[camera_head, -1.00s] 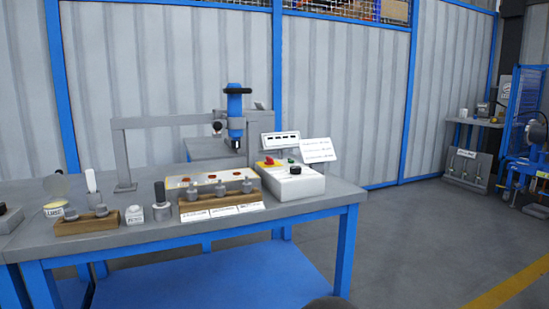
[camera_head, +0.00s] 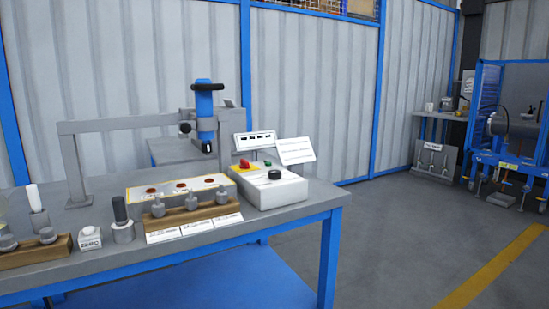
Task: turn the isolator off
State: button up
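A red rotary handle (camera_head: 245,164) on a yellow plate stands at the left rear of a white control box (camera_head: 285,192), at the right end of the bench. It looks like the isolator; its exact position is too small to read. A green button (camera_head: 268,162) and a black knob (camera_head: 274,175) are on the same box. My gripper is not in view.
The blue-framed grey bench (camera_head: 285,222) also carries a blue press-like tool (camera_head: 204,115), a yellow-edged tray (camera_head: 140,193), wooden racks with grey pieces (camera_head: 160,219), and small signs. The floor to the right of the bench (camera_head: 410,240) is clear.

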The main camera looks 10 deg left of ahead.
aim_at(245, 165)
jog(key=i, duration=1.45)
jog(key=u, duration=1.15)
